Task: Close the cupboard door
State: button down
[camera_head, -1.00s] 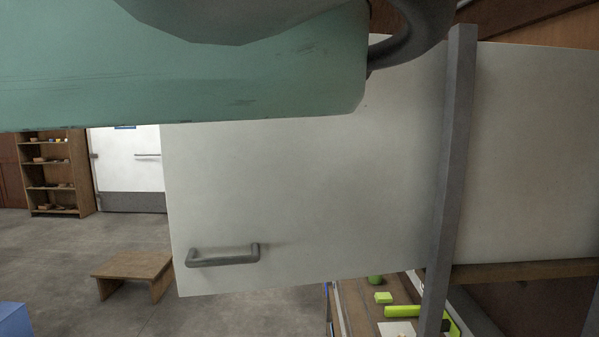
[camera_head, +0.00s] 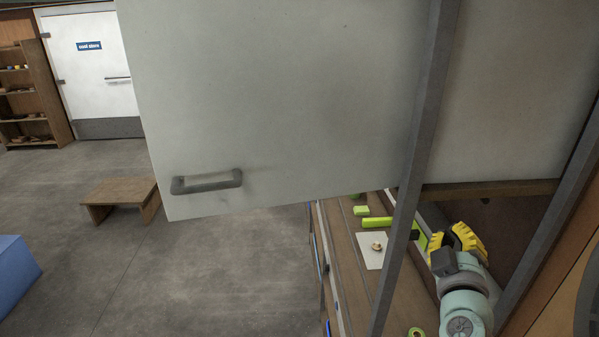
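The cupboard door (camera_head: 270,100) is a large pale grey panel filling the upper middle. It stands open, its free edge at the left over the floor. A grey bar handle (camera_head: 206,182) sits near its lower left corner. My gripper (camera_head: 457,240), with yellow finger pads and a teal wrist, is at lower right, above the bench and below the cupboard. It appears apart from the door and handle. The angle does not show clearly how far its fingers are spread, and I see nothing held.
A grey upright post (camera_head: 408,180) stands between the door's handle side and my gripper. A wooden bench (camera_head: 350,270) holds a white card (camera_head: 371,250) and lime-green items. A low wooden stool (camera_head: 120,192) and blue box (camera_head: 15,270) stand on open floor at left.

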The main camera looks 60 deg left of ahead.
jog(key=s+a+r+n+g+y+p, duration=0.1)
jog(key=s+a+n+g+y, duration=0.2)
jog(key=s+a+n+g, duration=0.4)
jog(key=s+a+r+n+g+y, duration=0.25)
jog(key=s+n+g, duration=0.3)
jog(key=s, duration=0.45)
jog(key=s+r+n+g+h, duration=0.1)
jog(key=s+r+n+g, duration=0.1)
jog(key=s+n+g, duration=1.1)
jog(key=m+t+b, duration=0.2)
jog(key=t+b, duration=0.1)
jog(key=b, duration=0.3)
send_near(190, 212)
jog(key=shift+s+a, duration=0.9)
jog(key=shift+s, duration=1)
jog(key=a+b, duration=0.1)
jog(key=w+a+b, duration=0.1)
jog(key=a+b, duration=0.1)
jog(key=shift+w+a+r+n, duration=0.15)
jog(key=shift+n, duration=0.1)
jog(key=shift+a+b, duration=0.3)
jog(key=shift+b, duration=0.35)
jog(key=shift+a, duration=0.1)
